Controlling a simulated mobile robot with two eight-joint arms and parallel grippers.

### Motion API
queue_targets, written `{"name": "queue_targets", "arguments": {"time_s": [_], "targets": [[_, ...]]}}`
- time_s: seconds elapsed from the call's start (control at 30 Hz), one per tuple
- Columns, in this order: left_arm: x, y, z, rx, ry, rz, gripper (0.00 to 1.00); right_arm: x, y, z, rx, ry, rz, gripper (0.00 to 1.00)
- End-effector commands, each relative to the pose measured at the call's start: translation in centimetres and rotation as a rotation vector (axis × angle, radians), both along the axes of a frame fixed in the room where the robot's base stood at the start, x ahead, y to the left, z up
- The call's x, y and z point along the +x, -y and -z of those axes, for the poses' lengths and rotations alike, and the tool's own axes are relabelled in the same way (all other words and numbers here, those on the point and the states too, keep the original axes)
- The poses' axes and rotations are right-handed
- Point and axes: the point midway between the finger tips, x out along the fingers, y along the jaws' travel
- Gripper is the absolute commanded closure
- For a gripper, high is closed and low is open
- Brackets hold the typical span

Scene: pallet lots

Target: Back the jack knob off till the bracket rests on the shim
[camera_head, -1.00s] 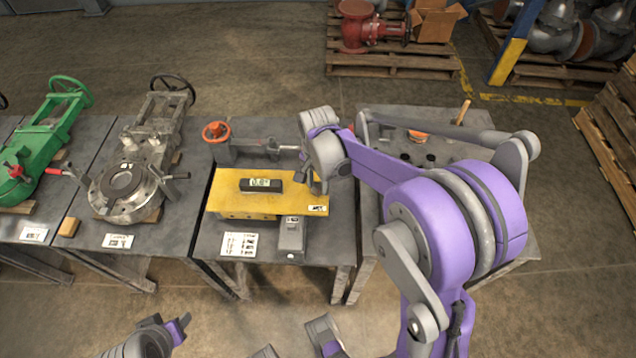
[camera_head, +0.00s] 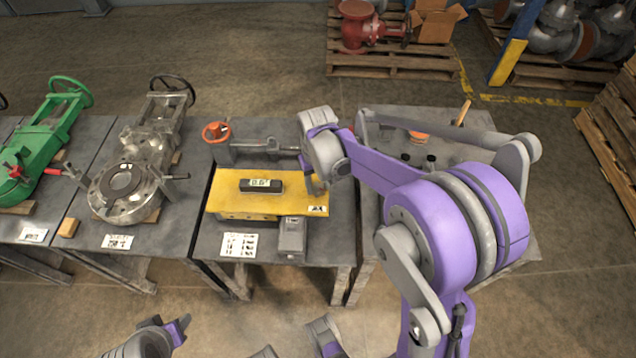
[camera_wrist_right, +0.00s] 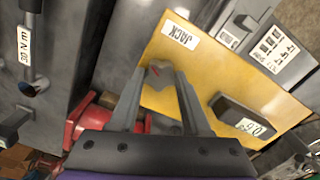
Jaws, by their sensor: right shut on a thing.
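The yellow bracket plate (camera_head: 225,200) lies on the middle table, with a dark digital gauge (camera_head: 262,186) on it; its reading is too small to read surely. A "JACK" label (camera_head: 317,211) marks the plate's right corner. My right gripper (camera_head: 316,186) is at that right end. Contact under the plate is hidden.
A grey vise-like fixture with an orange handwheel (camera_head: 216,132) stands behind the plate. A printed card (camera_head: 238,246) lies in front. A flanged valve (camera_head: 124,190) and a green valve (camera_head: 42,150) stand on tables to the left. My right arm covers part of the right table.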

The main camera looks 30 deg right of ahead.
Motion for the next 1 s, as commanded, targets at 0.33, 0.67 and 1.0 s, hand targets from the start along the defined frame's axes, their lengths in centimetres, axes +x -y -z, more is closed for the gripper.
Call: {"name": "queue_targets", "arguments": {"time_s": [0.33,0.67,1.0], "targets": [[0.0,0.0,0.02,0.0,0.0,0.0,0.51,0.08,0.01,-0.07,0.001,-0.001,-0.329,1.0],[0.0,0.0,0.02,0.0,0.0,0.0,0.51,0.07,-0.01,-0.07,0.001,-0.003,-0.642,1.0],[0.0,0.0,0.0,0.0,0.0,0.0,0.51,0.06,-0.02,-0.07,0.003,-0.006,-0.966,1.0]]}}
